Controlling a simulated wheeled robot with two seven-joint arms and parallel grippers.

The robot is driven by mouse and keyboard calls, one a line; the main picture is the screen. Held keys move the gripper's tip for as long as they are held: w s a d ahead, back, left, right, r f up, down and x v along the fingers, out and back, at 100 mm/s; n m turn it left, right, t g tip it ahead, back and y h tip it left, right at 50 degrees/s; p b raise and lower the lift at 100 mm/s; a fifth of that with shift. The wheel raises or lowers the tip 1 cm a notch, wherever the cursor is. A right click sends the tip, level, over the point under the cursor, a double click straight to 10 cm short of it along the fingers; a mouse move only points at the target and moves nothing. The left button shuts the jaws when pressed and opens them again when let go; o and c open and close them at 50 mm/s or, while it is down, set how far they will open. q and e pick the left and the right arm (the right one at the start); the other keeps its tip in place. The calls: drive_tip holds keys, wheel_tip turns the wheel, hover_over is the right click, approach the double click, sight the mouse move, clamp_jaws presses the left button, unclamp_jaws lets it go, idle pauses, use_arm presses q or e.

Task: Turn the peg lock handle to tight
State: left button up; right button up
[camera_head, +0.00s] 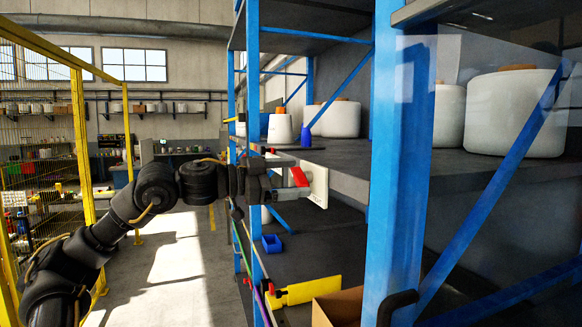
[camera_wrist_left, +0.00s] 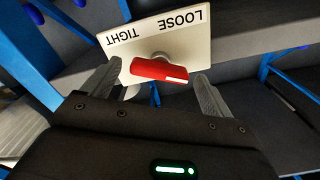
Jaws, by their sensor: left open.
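The peg lock's red handle (camera_head: 299,177) stands out from a pale plate (camera_head: 318,184) on the blue shelf frame. In the left wrist view the plate (camera_wrist_left: 190,42) appears upside down, with TIGHT on the left and LOOSE on the right. The red handle (camera_wrist_left: 150,69) lies nearly level there, its pale-marked end to the right and slightly lower. My left gripper (camera_head: 284,178) is at the handle. In the left wrist view its open fingers (camera_wrist_left: 157,72) stand on either side of the handle; contact is unclear. My right gripper is not in view.
A blue upright (camera_head: 398,170) and shelf boards holding white yarn bobbins (camera_head: 511,112) stand to the right. A small blue bin (camera_head: 271,243) and a yellow plate (camera_head: 305,291) are below. A cardboard box (camera_head: 338,308) is at the lower right. Open floor (camera_head: 180,265) lies left of the shelf.

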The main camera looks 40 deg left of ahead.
use_arm(q)
drive_tip(key=shift+w+d, duration=0.1)
drive_tip(key=shift+w, duration=0.05)
drive_tip(key=shift+c, duration=0.4)
drive_tip(key=c, duration=0.9)
